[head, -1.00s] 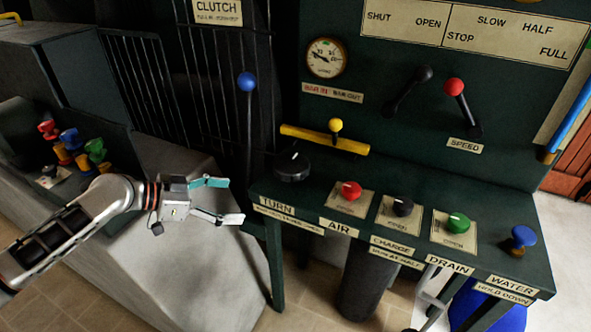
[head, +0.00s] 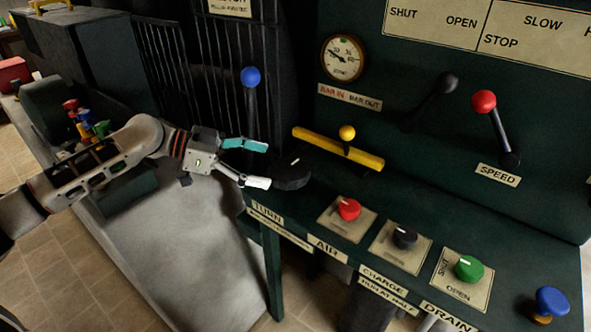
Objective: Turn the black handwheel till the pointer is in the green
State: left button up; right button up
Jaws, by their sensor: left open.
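The black handwheel (head: 293,174) is a thick dark disc with a white mark on top, at the left end of the green bench above the TURN label (head: 266,214). My left gripper (head: 268,165) is open and empty. Its two fingertips, one teal and one white, are at the wheel's left side; I cannot tell whether they touch it. The round gauge (head: 343,58) on the panel behind has a small green patch at the top of its dial. Its dark pointer is too small to read surely, but seems outside the green. My right gripper is not in view.
A yellow bar (head: 365,157) with a yellow-knobbed lever stands behind the wheel. Red (head: 348,209), black (head: 404,237) and green (head: 469,268) knobs line the bench to the right. A blue-knobbed lever (head: 251,78) rises behind my gripper.

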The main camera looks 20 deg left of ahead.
aim_at(280, 168)
pick_arm(q)
jog(key=x, duration=0.7)
jog(key=shift+d, duration=0.1)
jog(key=c, duration=1.1)
